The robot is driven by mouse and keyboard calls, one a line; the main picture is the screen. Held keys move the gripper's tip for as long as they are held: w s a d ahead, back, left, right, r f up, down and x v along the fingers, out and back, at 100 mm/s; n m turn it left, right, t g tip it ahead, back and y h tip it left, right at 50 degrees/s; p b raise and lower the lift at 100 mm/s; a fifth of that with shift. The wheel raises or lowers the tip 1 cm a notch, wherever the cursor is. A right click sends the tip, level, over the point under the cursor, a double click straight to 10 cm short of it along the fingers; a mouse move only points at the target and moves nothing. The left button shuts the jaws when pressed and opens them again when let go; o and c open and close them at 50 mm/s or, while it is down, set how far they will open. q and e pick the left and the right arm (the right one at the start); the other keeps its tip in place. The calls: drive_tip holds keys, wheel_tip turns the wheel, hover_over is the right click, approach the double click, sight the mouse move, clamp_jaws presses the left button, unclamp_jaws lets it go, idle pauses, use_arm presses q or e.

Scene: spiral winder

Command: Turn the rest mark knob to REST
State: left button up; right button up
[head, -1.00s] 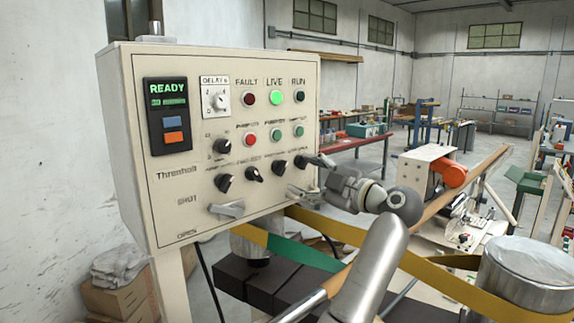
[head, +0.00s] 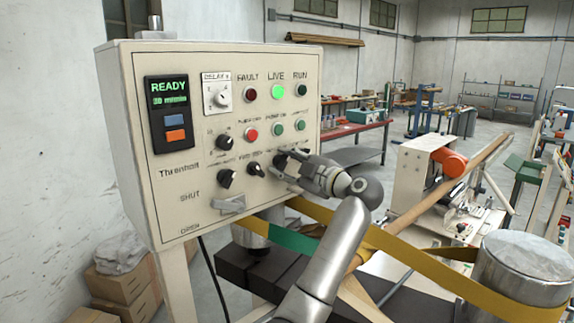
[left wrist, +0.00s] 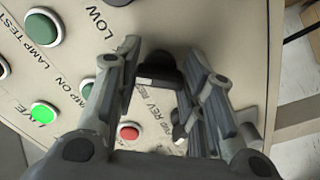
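The beige control panel (head: 150,215) fills the left of the head view, with a row of black knobs below its buttons. My left gripper (head: 280,161) is at the third knob from the left. In the left wrist view, that black knob (left wrist: 160,70) with a white mark lies between the fingers of my left gripper (left wrist: 172,62). The fingers are apart, one on each side; contact cannot be told. Another knob (left wrist: 180,130) is partly hidden behind a finger, and a label reading roughly "REV RES" is beside it. My right gripper is not in view.
A lit green LIVE lamp (head: 278,92), a READY display (head: 169,92) and a grey lever (head: 232,204) are on the panel. A yellow belt (head: 420,262) and a metal drum (head: 528,265) stand at the right. Cardboard boxes (head: 125,280) sit at lower left.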

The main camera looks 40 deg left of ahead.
use_arm(q)
drive_tip(key=c, duration=0.3)
drive_tip(key=shift+f, duration=0.1)
drive_tip(key=shift+c, duration=0.2)
drive_tip(key=n+b, duration=0.9)
drive_tip(key=n, duration=0.1)
drive_tip(key=shift+d+f, duration=0.1)
drive_tip(key=shift+f, duration=0.05)
drive_tip(key=shift+r+n+b, duration=0.2)
drive_tip(key=shift+n+b, duration=1.15)
drive_tip(key=shift+n, duration=0.55)
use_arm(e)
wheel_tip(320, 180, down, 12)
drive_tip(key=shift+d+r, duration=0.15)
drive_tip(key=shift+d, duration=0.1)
